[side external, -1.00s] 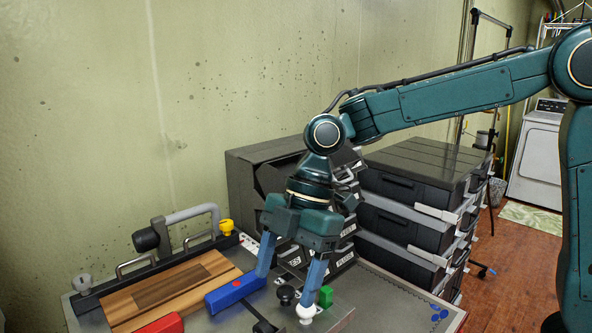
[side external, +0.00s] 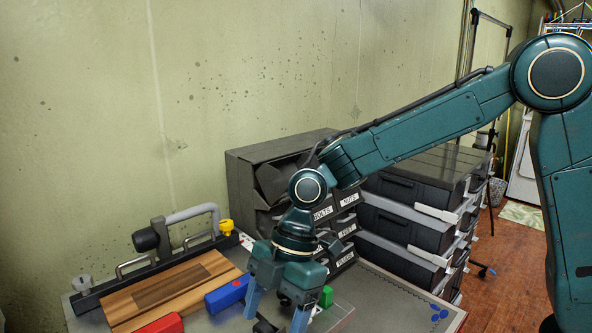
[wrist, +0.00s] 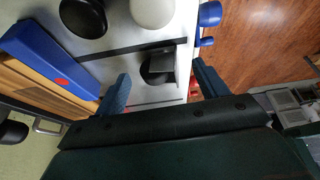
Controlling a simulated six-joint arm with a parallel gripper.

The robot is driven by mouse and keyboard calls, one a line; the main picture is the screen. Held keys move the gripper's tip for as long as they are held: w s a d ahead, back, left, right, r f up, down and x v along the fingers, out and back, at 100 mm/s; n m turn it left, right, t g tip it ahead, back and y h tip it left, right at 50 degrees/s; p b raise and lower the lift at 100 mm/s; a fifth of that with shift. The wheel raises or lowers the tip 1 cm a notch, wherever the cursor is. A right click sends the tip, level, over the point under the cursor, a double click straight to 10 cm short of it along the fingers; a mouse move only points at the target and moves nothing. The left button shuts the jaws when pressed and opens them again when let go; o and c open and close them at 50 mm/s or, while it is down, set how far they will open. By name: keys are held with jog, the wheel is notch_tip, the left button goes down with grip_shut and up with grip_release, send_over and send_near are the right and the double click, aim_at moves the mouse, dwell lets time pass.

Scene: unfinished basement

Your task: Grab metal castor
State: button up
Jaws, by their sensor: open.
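A small dark wheel-like piece with a grey metal plate, which looks like the metal castor (wrist: 158,66), lies on the grey worktop in the wrist view. It sits ahead of and between my open fingers, and neither finger visibly touches it.
A black round knob (wrist: 83,17) and a white round one (wrist: 152,10) stand close by. A green block (side external: 326,297) is right of my gripper. A wooden board (side external: 170,290) and red block (side external: 160,325) lie left. Dark labelled bins (side external: 335,232) stand behind.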

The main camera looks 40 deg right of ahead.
aim_at(271, 327)
jog(key=shift+x, duration=0.85)
jog(key=c, duration=1.1)
jog(key=shift+r, duration=0.2)
jog(key=shift+r, duration=0.15)
jog(key=shift+c, duration=0.9)
notch_tip(271, 327, up, 19)
jog(key=shift+r, duration=0.2)
